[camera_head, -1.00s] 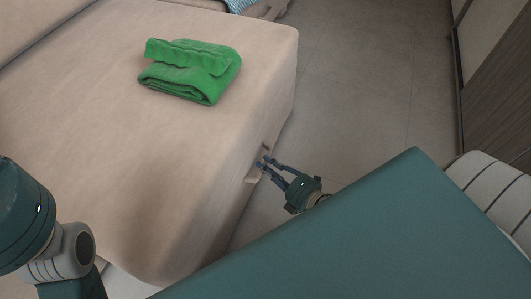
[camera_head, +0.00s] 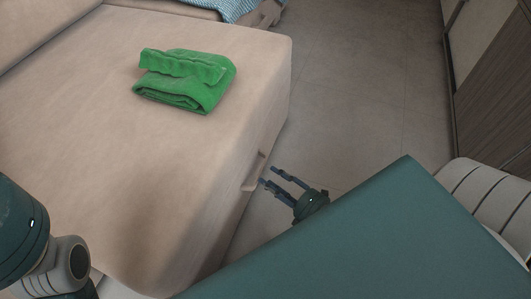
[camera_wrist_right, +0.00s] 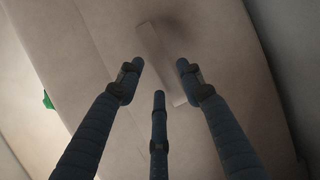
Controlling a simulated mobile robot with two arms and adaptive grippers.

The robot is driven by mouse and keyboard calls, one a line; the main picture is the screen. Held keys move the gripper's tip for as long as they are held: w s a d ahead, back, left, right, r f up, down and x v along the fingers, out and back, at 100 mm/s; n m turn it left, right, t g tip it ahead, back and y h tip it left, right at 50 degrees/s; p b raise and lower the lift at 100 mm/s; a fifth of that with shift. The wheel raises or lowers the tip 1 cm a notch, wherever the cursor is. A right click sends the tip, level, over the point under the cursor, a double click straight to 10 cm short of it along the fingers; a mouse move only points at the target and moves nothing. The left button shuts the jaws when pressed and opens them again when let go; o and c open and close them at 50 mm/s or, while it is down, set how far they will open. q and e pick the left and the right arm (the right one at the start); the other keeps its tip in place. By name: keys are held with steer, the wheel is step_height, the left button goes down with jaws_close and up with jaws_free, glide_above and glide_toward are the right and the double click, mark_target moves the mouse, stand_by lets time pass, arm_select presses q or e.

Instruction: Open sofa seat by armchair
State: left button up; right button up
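The beige sofa seat (camera_head: 120,110) fills the left of the head view, with a handle (camera_head: 254,172) on its right side face. The handle shows as a pale bar in the right wrist view (camera_wrist_right: 160,62), ahead of the fingers. My right gripper (camera_head: 270,176) is open, just right of the handle; its fingers look apart from the handle and hold nothing. It also shows in the right wrist view (camera_wrist_right: 158,78), fingers spread. My left gripper is out of view; only part of my left arm shows at the lower left.
A folded green towel (camera_head: 186,80) lies on top of the seat. A blue patterned cloth (camera_head: 236,8) lies at the top. Bare grey floor (camera_head: 355,90) is free right of the sofa, up to a dark wood cabinet (camera_head: 495,110).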

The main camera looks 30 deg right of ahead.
steer(key=v, duration=0.8)
